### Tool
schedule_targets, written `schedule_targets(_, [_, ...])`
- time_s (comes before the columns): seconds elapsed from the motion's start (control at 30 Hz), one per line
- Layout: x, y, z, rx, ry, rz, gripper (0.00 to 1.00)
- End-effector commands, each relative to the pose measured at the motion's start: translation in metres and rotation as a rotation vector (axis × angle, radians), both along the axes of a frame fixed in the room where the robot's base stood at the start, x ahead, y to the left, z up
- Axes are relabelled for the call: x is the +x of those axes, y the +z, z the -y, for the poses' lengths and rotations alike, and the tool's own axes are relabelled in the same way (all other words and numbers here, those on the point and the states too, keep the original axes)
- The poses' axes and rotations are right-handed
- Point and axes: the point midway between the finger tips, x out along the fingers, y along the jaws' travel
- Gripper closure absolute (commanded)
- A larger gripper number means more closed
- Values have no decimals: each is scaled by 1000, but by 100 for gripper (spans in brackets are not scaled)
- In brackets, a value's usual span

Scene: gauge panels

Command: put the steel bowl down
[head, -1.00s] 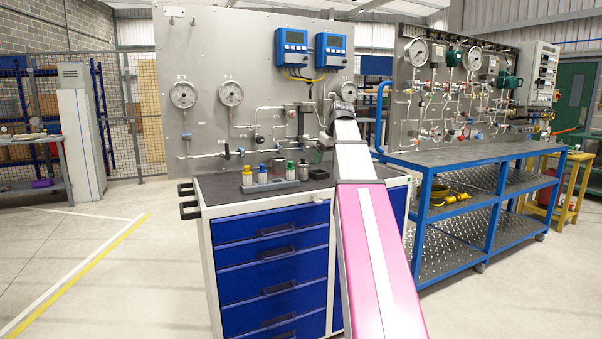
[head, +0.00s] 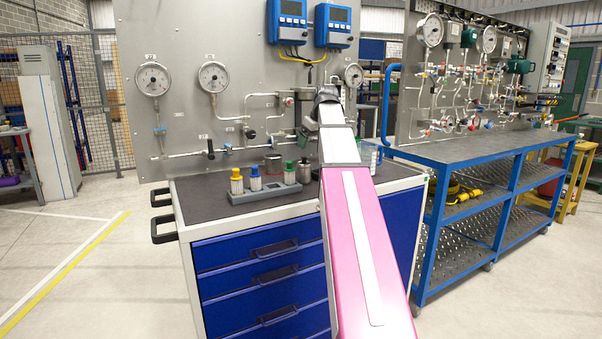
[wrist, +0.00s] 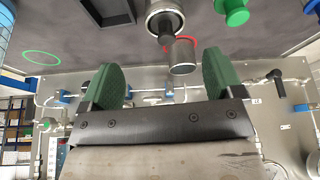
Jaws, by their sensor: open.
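The steel bowl (head: 273,163) appears as a small, plain steel cylinder on the dark cabinet top, behind the bottle rack. In the wrist view the bowl (wrist: 182,55) shows beyond my fingers, at a red ring (wrist: 192,42) marked on the top. My gripper (wrist: 162,80) is open, with a green pad on each finger and nothing between them that I can see held. The bowl looks apart from both pads. In the head view my arm hides most of my gripper.
A rack (head: 264,192) with yellow, blue and green-capped bottles stands at the cabinet's front. Another steel part with a dark stem (wrist: 165,22) is close to the bowl. A green ring (wrist: 42,58) marks clear surface. The gauge panel (head: 180,110) rises behind.

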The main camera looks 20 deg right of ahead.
Motion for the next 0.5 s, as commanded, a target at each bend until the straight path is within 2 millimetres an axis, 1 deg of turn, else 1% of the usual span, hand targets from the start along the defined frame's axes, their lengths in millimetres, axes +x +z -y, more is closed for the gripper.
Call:
schedule_targets(0.17, [5, -15, -2, 1, 0, -1, 14])
schedule_targets(0.4, [17, -45, -7, 0, 0, -1, 14])
schedule_targets(0.5, [19, -51, -8, 0, 0, -1, 14])
